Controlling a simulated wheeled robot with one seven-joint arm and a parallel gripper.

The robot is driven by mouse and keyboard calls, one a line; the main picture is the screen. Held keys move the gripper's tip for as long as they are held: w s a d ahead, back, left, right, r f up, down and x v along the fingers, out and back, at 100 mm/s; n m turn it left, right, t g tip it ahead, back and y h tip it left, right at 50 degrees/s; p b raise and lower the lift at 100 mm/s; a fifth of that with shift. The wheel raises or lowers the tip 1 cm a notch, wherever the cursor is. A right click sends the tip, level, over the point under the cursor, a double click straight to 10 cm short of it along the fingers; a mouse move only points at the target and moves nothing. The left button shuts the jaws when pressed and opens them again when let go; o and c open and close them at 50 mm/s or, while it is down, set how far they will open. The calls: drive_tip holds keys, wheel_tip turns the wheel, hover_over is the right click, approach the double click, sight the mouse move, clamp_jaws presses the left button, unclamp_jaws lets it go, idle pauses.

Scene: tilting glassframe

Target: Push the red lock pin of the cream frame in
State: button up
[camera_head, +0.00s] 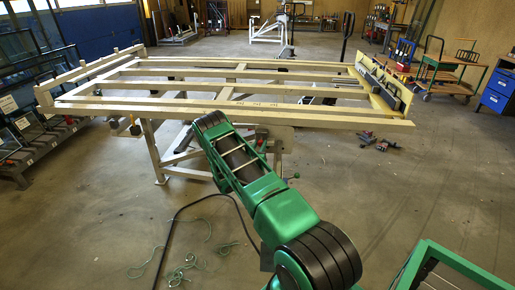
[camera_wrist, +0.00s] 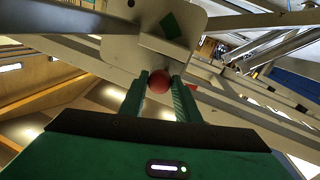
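The cream frame (camera_head: 330,115) lies level on its stand in the head view, a wide grid of long beams. In the wrist view the red round knob of the lock pin (camera_wrist: 159,82) sits in front of a cream plate (camera_wrist: 120,52). My gripper (camera_wrist: 159,80) has its two green fingers apart, one on each side of the knob at the tips. The knob fills the gap, but I cannot tell whether the fingers press on it. In the head view my arm reaches to the frame's near beam, and my gripper and the pin are hidden there.
The frame's beams and stand legs (camera_head: 152,152) are close around my arm. A black cable and green cord (camera_head: 180,270) lie on the floor at left. Carts (camera_head: 440,72) and a blue cabinet (camera_head: 497,90) stand at right.

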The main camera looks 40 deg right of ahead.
clamp_jaws()
drive_tip(key=shift+w+d+r, duration=0.1)
drive_tip(key=shift+w+d, duration=0.9)
drive_tip(key=shift+d, duration=0.05)
drive_tip(key=o, duration=0.7)
unclamp_jaws()
drive_tip(key=shift+a, duration=0.1)
drive_tip(key=v, duration=1)
drive_tip(key=shift+s+a, duration=0.1)
drive_tip(key=shift+a, duration=0.15)
